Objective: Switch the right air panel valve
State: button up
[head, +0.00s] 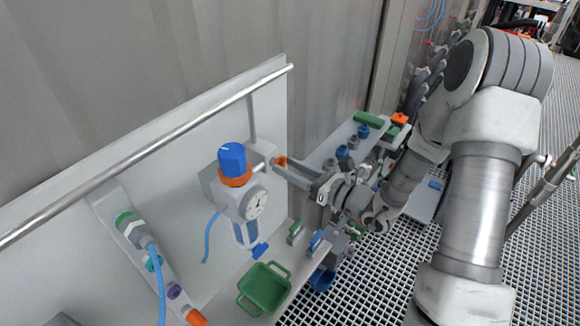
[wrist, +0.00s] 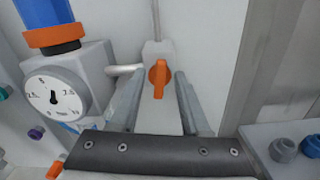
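The valve on the right of the air panel has an orange handle (head: 281,161) on a grey body. In the wrist view the handle (wrist: 158,77) stands upright, pointing along the pipe above it. My gripper (head: 283,170) reaches in from the right. In the wrist view my gripper (wrist: 162,84) is open, one finger on each side of the handle. Gaps show between the handle and both fingers. I cannot tell how far the fingertips are from the valve in depth. In the head view the fingers partly hide the valve.
A regulator with a blue knob (head: 233,160) and a round gauge (head: 256,203) sits just left of the valve. A metal rail (head: 150,148) crosses the panel above. A green tray (head: 264,288) and small blue and green handles lie below. A shelf with blue fittings (wrist: 283,150) is at right.

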grip_shut()
jog(key=shift+m, duration=0.3)
jog(key=shift+w+d+f+m+p, duration=0.1)
jog(key=shift+m+p, duration=0.45)
jog(key=shift+m, duration=2)
jog(key=shift+f+m+p, duration=0.1)
jog(key=shift+m+p, duration=0.4)
jog(key=shift+m, duration=2.1)
jog(key=shift+w+d+f+m+p, duration=0.1)
jog(key=shift+m+p, duration=0.45)
jog(key=shift+m, duration=2)
